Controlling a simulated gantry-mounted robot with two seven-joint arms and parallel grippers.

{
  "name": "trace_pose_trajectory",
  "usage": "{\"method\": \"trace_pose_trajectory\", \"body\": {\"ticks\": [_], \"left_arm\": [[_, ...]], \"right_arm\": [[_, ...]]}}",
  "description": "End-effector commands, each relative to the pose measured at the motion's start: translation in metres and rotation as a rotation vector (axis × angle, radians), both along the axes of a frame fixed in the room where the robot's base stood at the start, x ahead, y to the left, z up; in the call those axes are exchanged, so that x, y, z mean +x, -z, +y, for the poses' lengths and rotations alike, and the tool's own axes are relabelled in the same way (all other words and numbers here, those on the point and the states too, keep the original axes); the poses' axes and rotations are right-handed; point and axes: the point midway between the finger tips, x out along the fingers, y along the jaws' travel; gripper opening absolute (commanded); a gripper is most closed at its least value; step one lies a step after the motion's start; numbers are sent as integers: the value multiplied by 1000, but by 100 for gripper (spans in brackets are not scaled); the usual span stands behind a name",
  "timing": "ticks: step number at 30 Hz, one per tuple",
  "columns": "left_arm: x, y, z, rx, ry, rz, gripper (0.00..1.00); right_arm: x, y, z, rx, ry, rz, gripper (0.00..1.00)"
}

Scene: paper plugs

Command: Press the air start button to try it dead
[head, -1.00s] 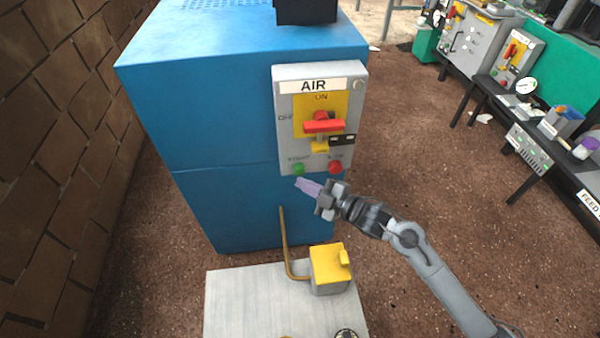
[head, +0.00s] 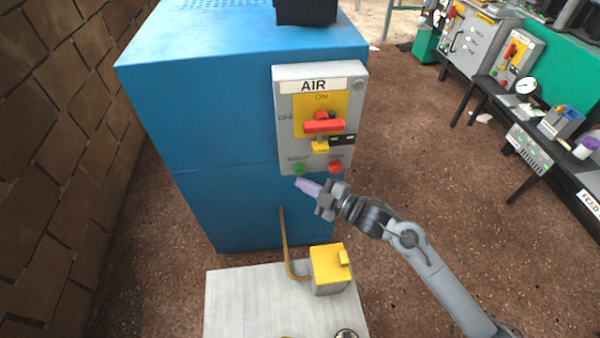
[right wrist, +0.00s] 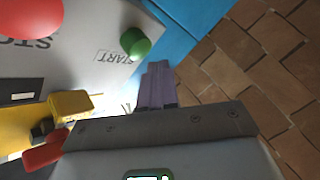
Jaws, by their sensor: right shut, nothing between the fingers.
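The grey AIR panel (head: 283,120) is on the front of the blue cabinet (head: 225,110). Its green start button (head: 299,169) is at the lower left, beside the red button (head: 335,167). A red handle (head: 324,126) sits above on a yellow plate. My right gripper (head: 300,183) is shut and empty, its purple fingertips just below the green button. In the right wrist view the shut fingertips (right wrist: 158,70) lie close to the green button (right wrist: 135,42), with the START label beside them. Contact cannot be told. The left gripper is not in view.
A yellow-topped box (head: 328,262) with a bent pipe stands on a pale plinth (head: 235,300) below the panel. A brick wall (head: 60,130) is at the left. A black bench (head: 490,100) with equipment is at the right. Open floor lies between.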

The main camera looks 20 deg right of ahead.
Motion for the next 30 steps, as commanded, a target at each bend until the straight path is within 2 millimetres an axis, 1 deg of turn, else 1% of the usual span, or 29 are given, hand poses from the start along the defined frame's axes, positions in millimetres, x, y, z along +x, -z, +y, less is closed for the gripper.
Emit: {"method": "trace_pose_trajectory", "body": {"ticks": [16, 30], "left_arm": [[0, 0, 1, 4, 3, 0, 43], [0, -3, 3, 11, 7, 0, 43]], "right_arm": [[0, 0, 0, 0, 0, 0, 0], [8, 0, -2, -1, 0, -1, 0]]}}
